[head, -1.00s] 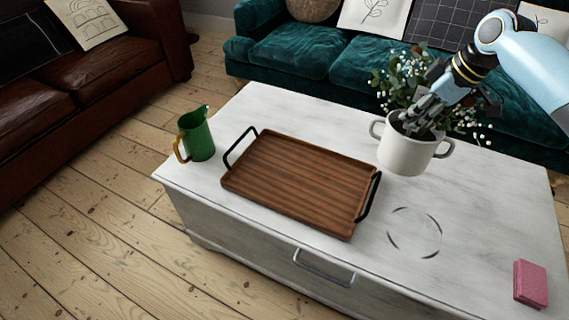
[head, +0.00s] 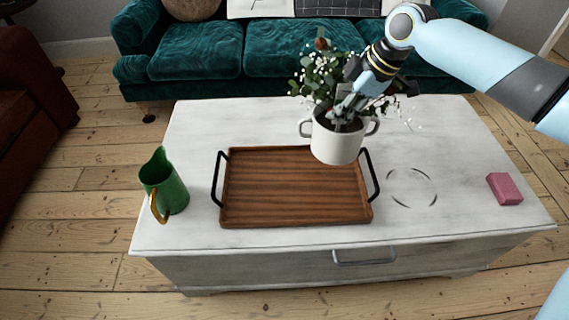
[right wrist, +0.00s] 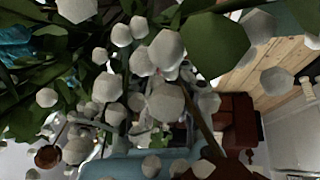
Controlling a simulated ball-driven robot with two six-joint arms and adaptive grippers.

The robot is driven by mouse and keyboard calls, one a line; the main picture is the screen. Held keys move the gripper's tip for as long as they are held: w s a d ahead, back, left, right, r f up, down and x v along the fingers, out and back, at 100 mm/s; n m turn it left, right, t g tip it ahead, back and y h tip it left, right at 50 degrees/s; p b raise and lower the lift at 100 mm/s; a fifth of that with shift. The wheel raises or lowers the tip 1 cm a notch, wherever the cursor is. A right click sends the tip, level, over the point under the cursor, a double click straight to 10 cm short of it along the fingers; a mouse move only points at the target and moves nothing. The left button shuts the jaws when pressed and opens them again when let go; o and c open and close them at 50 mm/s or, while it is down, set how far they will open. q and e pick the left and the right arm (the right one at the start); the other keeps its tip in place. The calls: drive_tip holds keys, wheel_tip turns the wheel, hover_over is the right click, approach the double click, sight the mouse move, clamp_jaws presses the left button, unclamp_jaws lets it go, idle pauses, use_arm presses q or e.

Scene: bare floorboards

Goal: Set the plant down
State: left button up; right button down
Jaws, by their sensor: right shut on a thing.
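The plant is a white two-handled pot (head: 336,146) with green leaves and small white flowers (head: 318,78). My right gripper (head: 345,120) is shut on the pot at its rim, among the stems. The pot is upright, and its base overlaps the back right part of the wooden tray (head: 270,212) in the head view. I cannot tell how high the base is above the tray or table. A dashed dark ring (head: 393,199) is marked on the white table top to the right of the tray. White blossoms (right wrist: 165,48) and leaves fill much of the right wrist view. My left gripper is not in view.
The tray has black handles and is empty. A green jug (head: 168,190) stands left of it on the white table (head: 450,140). A pink block (head: 504,188) lies at the right. The ring area is clear. A teal sofa (head: 270,50) is behind the table.

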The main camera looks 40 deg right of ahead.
drive_tip(key=shift+s+d+f, duration=0.1)
drive_tip(key=shift+s+f, duration=0.1)
drive_tip(key=shift+s, duration=0.15)
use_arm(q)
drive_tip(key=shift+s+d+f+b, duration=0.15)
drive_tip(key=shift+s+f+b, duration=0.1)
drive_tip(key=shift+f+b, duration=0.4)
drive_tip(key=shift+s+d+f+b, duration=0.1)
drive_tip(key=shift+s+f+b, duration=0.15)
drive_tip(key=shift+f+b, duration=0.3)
use_arm(e)
drive_tip(key=w+a+f, duration=0.3)
drive_tip(key=a+f, duration=0.7)
drive_tip(key=f, duration=0.1)
drive_tip(key=shift+w+a, duration=0.4)
drive_tip(key=c, duration=1.9)
unclamp_jaws()
drive_tip(key=shift+s+f, duration=0.15)
drive_tip(key=shift+f, duration=0.05)
drive_tip(key=shift+c, duration=0.2)
drive_tip(key=o, duration=0.5)
drive_tip(key=shift+c, duration=0.2)
drive_tip(key=shift+r, duration=0.1)
